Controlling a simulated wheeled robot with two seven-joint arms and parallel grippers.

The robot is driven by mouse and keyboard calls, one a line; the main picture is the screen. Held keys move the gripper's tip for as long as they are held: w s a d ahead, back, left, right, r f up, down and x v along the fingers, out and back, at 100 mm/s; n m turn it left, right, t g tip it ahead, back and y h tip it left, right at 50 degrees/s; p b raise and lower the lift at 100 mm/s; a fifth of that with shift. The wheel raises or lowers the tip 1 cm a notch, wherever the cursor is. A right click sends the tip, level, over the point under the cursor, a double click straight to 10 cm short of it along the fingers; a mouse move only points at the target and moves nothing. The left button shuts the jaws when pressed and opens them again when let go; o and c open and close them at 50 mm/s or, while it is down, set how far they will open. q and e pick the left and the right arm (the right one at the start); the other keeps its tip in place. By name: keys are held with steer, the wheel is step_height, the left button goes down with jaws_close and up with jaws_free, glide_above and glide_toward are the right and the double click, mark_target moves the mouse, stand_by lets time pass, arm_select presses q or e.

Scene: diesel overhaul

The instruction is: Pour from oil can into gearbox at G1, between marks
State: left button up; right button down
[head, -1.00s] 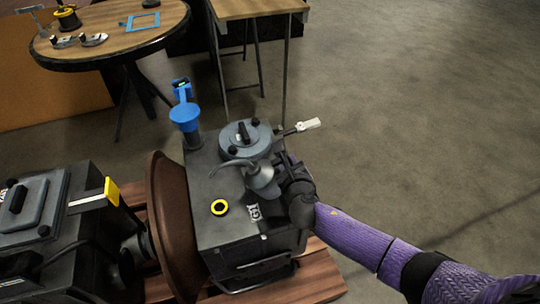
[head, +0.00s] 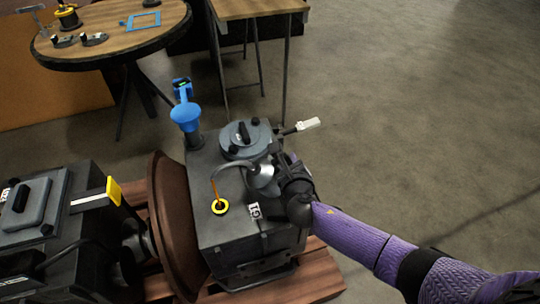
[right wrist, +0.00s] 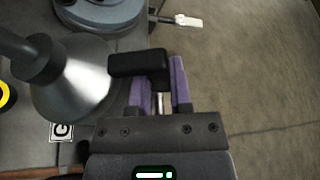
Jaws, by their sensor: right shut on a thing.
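The gearbox (head: 215,160) is a dark grey box with a G1 label (head: 255,210) and a yellow-ringed filler hole (head: 220,207) on top. My right gripper (head: 283,172) is shut on the black handle of the silver oil can (head: 262,177), which is tilted with its curved spout toward the hole. A thin amber stream (head: 214,192) runs from the spout tip down to the yellow ring. In the right wrist view the can's metal cone (right wrist: 75,85) and black handle (right wrist: 140,63) show between purple fingers (right wrist: 161,90). The oil level and marks cannot be read. My left gripper is out of view.
A blue cup-shaped fitting (head: 185,115) stands at the gearbox's back left corner. A round grey cover (head: 243,140) and a white-ended lever (head: 307,125) are behind the can. A brown flange (head: 170,220) stands left of the gearbox. The floor on the right is clear.

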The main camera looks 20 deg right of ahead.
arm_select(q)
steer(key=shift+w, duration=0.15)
arm_select(e)
steer(key=shift+r, duration=0.1)
steer(key=shift+r+p, duration=0.15)
steer(key=shift+p, duration=0.2)
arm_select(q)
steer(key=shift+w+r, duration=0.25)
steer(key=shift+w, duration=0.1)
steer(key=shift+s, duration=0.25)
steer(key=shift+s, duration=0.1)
arm_select(e)
steer(key=shift+r+n, duration=0.1)
steer(key=shift+n, duration=0.2)
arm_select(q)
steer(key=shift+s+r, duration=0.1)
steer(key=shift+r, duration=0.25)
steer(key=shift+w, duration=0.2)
